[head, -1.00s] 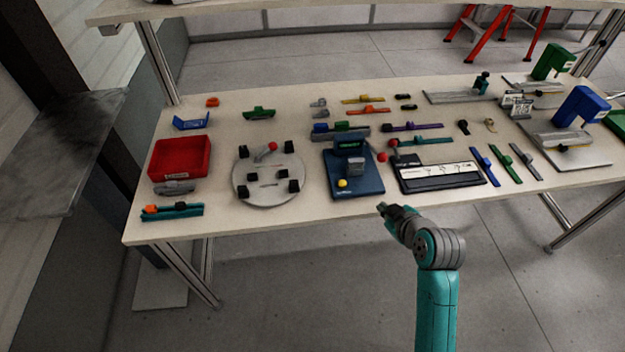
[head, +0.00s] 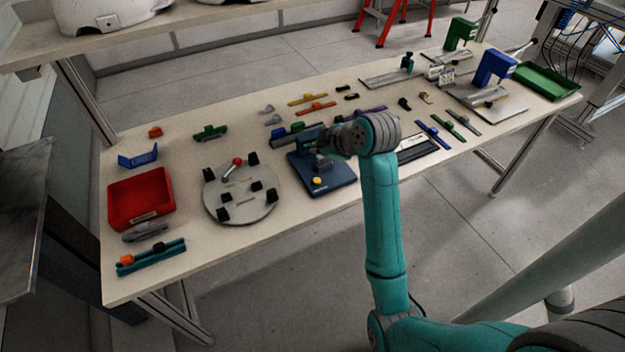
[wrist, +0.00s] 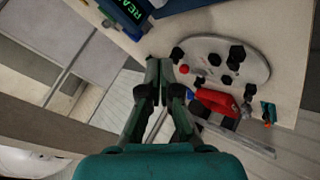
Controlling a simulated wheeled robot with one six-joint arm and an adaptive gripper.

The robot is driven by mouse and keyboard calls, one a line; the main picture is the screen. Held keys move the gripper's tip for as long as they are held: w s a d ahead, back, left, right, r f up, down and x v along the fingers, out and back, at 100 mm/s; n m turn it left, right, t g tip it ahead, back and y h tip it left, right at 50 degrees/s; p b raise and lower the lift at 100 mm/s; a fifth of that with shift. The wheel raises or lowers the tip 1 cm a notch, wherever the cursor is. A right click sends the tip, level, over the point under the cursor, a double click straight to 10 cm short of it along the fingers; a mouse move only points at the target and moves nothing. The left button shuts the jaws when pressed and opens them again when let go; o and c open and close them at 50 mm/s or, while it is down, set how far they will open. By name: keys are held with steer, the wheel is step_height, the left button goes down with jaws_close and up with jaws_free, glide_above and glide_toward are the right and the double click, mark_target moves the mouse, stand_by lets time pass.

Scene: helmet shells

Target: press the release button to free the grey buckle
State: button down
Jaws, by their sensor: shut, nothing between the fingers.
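The blue station (head: 335,178) stands near the table's front edge. A yellow button (head: 317,181) sits on its front left. A grey block, likely the grey buckle (head: 322,163), shows just behind the button, partly covered by my arm. My gripper (head: 320,146) is above the station's back part, largely merged with dark shapes in the head view. In the wrist view my gripper (wrist: 160,72) is shut and empty. There the station's lit display (wrist: 128,10) is cut by the top edge; the button and buckle do not show. Whether the fingers touch anything is unclear.
Left of the station is a round grey plate (head: 240,205) with black blocks and a red knob (head: 238,161). A red bin (head: 139,199) stands farther left. Coloured strips (head: 316,108) lie behind. A black panel (head: 418,148) lies right, partly behind my arm.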

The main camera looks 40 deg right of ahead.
mark_target(318, 181)
steer(key=shift+f, duration=4.4)
steer(key=shift+f, duration=0.15)
steer(key=shift+f, duration=0.3)
steer(key=shift+f, duration=0.45)
steer(key=shift+r, duration=0.95)
steer(key=shift+r, duration=2.45)
